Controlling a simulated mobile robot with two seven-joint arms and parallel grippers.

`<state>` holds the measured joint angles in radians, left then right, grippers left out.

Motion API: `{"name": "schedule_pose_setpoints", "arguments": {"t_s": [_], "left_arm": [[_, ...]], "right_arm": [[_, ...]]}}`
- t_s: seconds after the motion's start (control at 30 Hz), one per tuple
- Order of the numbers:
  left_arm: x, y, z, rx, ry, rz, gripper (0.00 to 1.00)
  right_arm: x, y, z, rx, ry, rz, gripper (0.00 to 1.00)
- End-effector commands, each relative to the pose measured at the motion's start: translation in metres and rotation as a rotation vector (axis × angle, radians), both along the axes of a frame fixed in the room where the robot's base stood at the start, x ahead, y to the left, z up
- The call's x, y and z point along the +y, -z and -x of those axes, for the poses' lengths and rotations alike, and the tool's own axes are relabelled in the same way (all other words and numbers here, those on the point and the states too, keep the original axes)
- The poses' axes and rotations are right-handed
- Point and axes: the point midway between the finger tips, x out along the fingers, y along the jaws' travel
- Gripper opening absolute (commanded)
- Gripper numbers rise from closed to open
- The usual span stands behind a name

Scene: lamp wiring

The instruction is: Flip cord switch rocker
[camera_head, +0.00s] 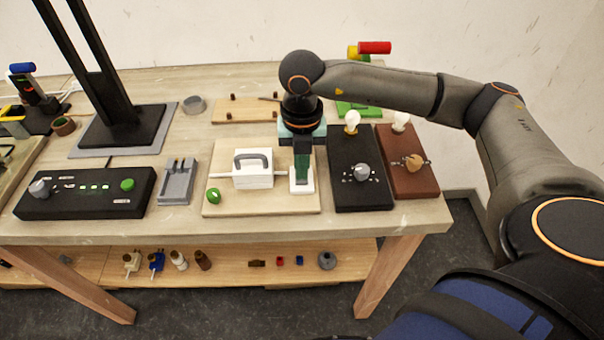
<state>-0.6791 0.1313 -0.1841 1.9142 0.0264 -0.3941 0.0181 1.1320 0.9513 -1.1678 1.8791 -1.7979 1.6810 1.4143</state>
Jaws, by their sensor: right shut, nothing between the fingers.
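A white block (308,186) sits at the right end of a light wooden board (235,207) on the bench; it appears to be the cord switch. A thin white cord (281,174) runs from it to a white box (256,182) with a grey handle-like loop (252,156). My right gripper (301,181) points straight down over the white block, its fingers shut with nothing between them. The fingertips are at or just above the block; I cannot tell if they touch. They hide most of its top, and I cannot make out the rocker. My left gripper is out of view.
A black panel (358,195) and a brown panel (405,182), each with a bulb and knob, stand close right. A grey holder (178,183) and black control box (85,195) are left. The lower shelf (222,279) holds small parts.

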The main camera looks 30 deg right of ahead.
Motion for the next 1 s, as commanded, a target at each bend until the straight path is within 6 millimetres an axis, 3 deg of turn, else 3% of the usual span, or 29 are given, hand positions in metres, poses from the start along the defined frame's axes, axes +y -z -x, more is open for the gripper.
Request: {"name": "schedule_pose_setpoints", "arguments": {"t_s": [0.63, 1.0], "left_arm": [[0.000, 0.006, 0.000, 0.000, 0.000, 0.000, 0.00], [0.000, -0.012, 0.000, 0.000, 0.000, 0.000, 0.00]], "right_arm": [[0.000, 0.008, 0.000, 0.000, 0.000, 0.000, 0.00], [0.000, -0.018, 0.000, -0.001, 0.000, 0.001, 0.00]]}}
